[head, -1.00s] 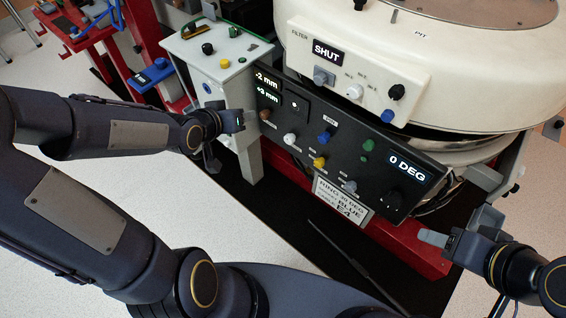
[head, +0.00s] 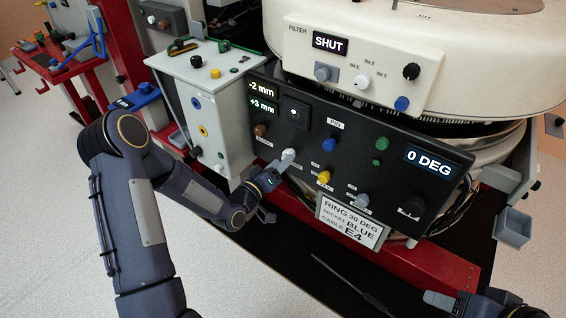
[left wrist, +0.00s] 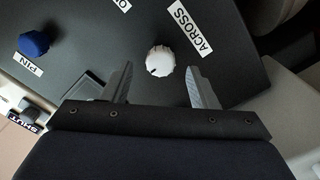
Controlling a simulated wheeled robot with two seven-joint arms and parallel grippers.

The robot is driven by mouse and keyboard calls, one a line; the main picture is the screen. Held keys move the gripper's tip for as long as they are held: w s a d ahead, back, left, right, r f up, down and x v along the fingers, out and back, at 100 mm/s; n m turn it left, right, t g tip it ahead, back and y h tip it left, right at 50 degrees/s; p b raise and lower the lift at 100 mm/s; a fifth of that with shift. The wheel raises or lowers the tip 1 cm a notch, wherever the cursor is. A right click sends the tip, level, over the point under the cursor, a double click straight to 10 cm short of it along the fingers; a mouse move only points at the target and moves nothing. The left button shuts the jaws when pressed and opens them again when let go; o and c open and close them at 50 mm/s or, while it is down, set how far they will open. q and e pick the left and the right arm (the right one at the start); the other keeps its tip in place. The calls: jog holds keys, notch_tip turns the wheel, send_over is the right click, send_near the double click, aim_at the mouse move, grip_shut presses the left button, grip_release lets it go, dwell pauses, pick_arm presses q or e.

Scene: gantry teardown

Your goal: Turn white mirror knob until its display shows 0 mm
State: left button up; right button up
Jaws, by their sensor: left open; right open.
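The white knob (head: 289,153) is on the black control panel (head: 330,178), right of a brown knob (head: 261,131). Two displays at the panel's upper left read -2 mm (head: 261,88) and +3 mm (head: 263,106). My left gripper (head: 281,164) is open at the white knob, its fingers pointing to the panel. In the left wrist view the white knob (left wrist: 161,61), labelled ACROSS, lies between and just beyond the open fingertips (left wrist: 160,76); I see a gap on both sides. My right gripper (head: 440,299) is open and empty at the lower right, away from the panel.
Blue (head: 328,145), yellow (head: 324,177), grey (head: 362,200) and green (head: 381,143) knobs sit close by on the panel. A display reads 0 DEG (head: 433,163). A grey box (head: 213,120) stands left of the panel. A red beam (head: 420,262) runs below.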

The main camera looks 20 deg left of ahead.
pick_arm(q)
jog(key=shift+x, duration=1.05)
jog(key=shift+c, duration=0.2)
jog(key=c, duration=0.9)
jog(key=shift+m+b, duration=3.9)
jog(key=shift+b, duration=0.6)
